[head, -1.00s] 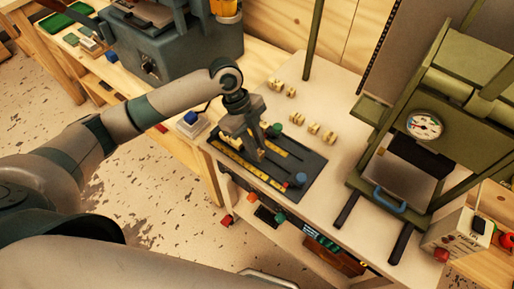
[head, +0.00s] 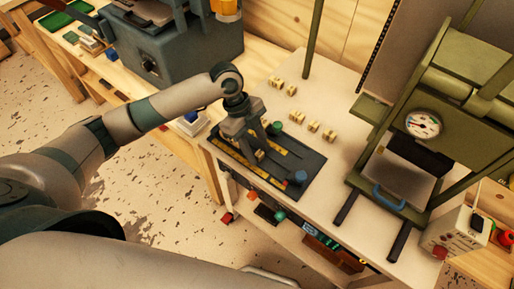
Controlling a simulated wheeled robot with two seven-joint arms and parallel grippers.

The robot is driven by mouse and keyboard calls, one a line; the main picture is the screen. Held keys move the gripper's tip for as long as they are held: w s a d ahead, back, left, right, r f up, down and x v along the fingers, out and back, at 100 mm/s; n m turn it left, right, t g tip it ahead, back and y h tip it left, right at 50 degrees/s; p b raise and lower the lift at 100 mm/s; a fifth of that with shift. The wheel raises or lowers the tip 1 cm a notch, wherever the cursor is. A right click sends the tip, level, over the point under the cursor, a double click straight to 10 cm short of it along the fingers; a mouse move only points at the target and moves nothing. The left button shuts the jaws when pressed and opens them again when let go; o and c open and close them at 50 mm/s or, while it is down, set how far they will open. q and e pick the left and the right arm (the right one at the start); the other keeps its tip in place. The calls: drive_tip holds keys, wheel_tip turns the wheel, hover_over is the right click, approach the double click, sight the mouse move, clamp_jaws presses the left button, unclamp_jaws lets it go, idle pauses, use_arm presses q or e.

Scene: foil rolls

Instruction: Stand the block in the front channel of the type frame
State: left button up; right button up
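The type frame (head: 309,164) is a dark plate with yellow-marked channels, lying on the pale bench. A small yellowish block (head: 260,155) shows low between the fingertips, at the frame. It looks upright, but the fingers partly hide it and I cannot tell exactly how its base sits in the front channel (head: 266,173). My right gripper is out of view.
Several cream blocks (head: 313,127) stand on the bench behind the frame. A green knob (head: 276,127) and a blue knob (head: 297,177) are on the frame. An olive press (head: 440,120) with a gauge stands at the right. Bare bench lies between press and frame.

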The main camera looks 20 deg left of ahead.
use_arm(q)
drive_tip(key=b+v, duration=0.2)
drive_tip(key=v, duration=1)
drive_tip(key=shift+r, duration=0.15)
